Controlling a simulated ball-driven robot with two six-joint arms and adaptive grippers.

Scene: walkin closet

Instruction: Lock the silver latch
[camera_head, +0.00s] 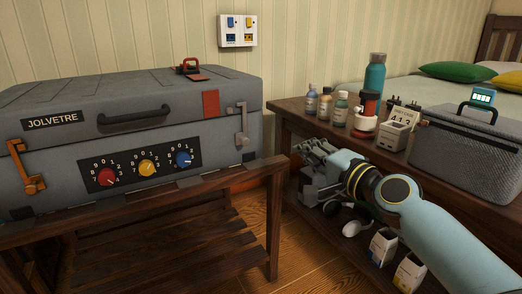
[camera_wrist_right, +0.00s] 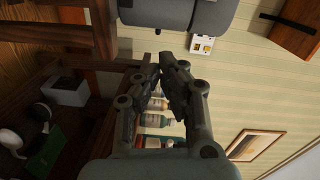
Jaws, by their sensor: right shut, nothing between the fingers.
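The silver latch (camera_head: 242,125) is on the right part of the front of a grey suitcase (camera_head: 220,157) in the head view. Its bar stands roughly upright across the seam between lid and body; I cannot tell whether it is fastened. My right gripper (camera_head: 303,148) is to the right of the suitcase, apart from the latch, with its fingers pointing left. In the right wrist view its fingertips (camera_wrist_right: 167,62) are together and empty, with part of the grey suitcase (camera_wrist_right: 170,14) beyond them. The latch cannot be made out there. My left gripper is out of view.
An orange latch (camera_head: 27,166), red lid clasp (camera_head: 188,67) and three coloured dials (camera_head: 147,167) are on the suitcase. It rests on a slatted wooden bench (camera_head: 130,238). A side table (camera_head: 285,103) with bottles and a grey bag (camera_head: 465,148) is close to my right arm.

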